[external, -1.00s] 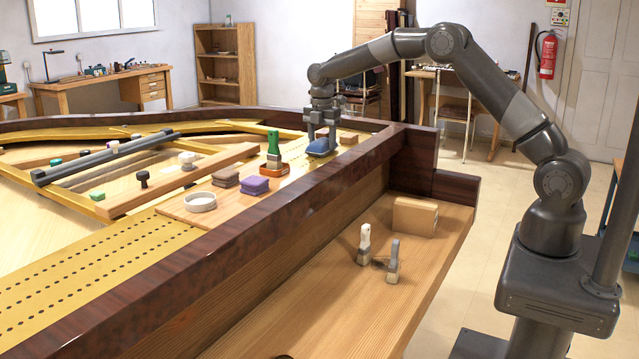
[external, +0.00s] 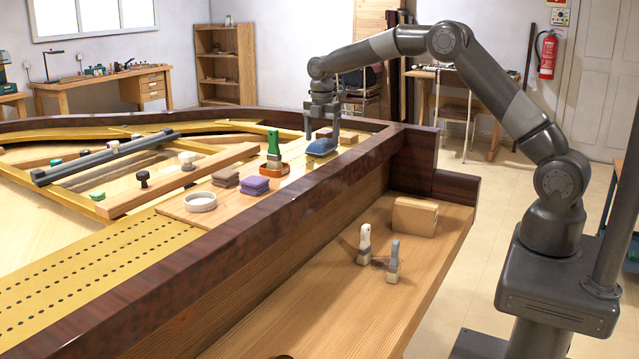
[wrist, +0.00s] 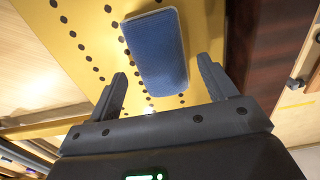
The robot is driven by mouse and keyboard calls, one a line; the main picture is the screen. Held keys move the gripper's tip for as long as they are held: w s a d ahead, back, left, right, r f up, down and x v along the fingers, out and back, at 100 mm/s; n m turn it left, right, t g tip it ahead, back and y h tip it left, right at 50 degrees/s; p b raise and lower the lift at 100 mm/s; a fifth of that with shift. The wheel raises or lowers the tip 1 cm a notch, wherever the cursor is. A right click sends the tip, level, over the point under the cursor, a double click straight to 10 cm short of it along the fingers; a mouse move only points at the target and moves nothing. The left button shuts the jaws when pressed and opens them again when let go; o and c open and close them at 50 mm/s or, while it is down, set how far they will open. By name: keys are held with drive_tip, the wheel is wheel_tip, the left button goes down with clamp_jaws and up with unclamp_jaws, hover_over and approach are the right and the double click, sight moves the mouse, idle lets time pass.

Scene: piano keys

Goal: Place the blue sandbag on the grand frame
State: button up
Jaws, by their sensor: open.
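The blue sandbag (external: 322,147) lies at the far right part of the piano, near the dark rim. In the wrist view the blue sandbag (wrist: 156,50) lies on the gold grand frame (wrist: 88,22), which has rows of dark holes. The frame also shows in the external view (external: 100,262). My gripper (external: 322,136) is just above the sandbag. In the wrist view my gripper (wrist: 163,78) is open, its fingers apart on either side of the sandbag's near end. I see no finger touching it.
The dark piano rim (external: 300,199) rises beside the sandbag. Two brushes and a wooden block (external: 415,216) sit on the lower shelf.

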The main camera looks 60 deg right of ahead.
sight(322, 139)
wheel_tip(322, 139, up, 10)
drive_tip(key=s+a+r+m+t, duration=0.1)
drive_tip(key=s+a+r+m, duration=0.2)
drive_tip(key=s, duration=0.4)
drive_tip(key=s+a+r+m+t, duration=0.1)
drive_tip(key=s+r+m, duration=0.2)
drive_tip(key=s+r, duration=0.3)
drive_tip(key=s+a+r+m+t, duration=0.15)
drive_tip(key=s+r, duration=0.25)
drive_tip(key=s, duration=0.5)
drive_tip(key=s+f+m, duration=0.3)
drive_tip(key=s, duration=0.5)
drive_tip(key=s+a+f+m+t, duration=0.1)
drive_tip(key=s+m, duration=0.3)
drive_tip(key=s, duration=0.4)
drive_tip(key=s+a+f+m+t, duration=0.1)
drive_tip(key=s+f+m, duration=0.2)
drive_tip(key=s, duration=0.5)
drive_tip(key=shift+a+f, duration=0.25)
drive_tip(key=shift+f, duration=0.55)
